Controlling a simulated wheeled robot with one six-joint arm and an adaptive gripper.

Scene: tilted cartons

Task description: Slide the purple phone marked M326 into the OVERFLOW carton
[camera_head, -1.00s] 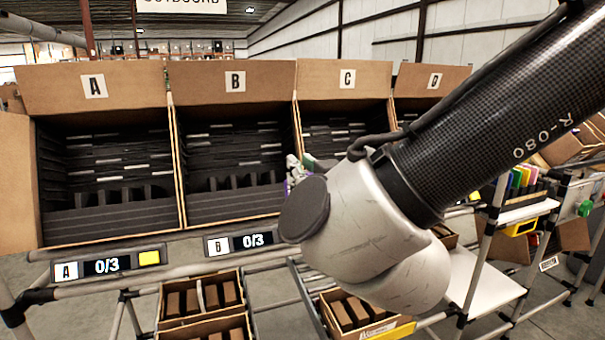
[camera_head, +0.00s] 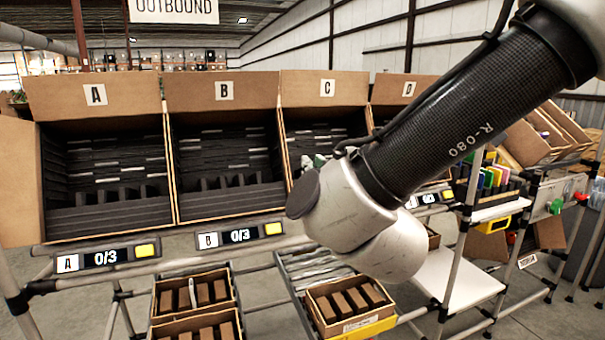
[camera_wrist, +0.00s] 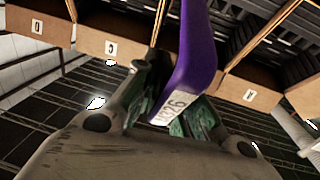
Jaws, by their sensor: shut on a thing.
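My gripper (camera_wrist: 172,97) is shut on a purple phone (camera_wrist: 196,58) in the wrist view. The phone sticks out past the fingers, and a white label at its held end shows part of its marking. In the head view the gripper is mostly hidden behind my wrist, in front of the C carton (camera_head: 328,88); the phone cannot be made out there. I can read no OVERFLOW marking on any carton.
Tilted open cartons A (camera_head: 95,95), B (camera_head: 223,91) and D (camera_head: 408,89) stand in a row with carton C, with dark slotted inserts. Displays A (camera_head: 106,257) and B (camera_head: 238,236) read 0/3. Small cartons (camera_head: 350,303) lie below. A rack (camera_head: 490,210) with colourful items stands right.

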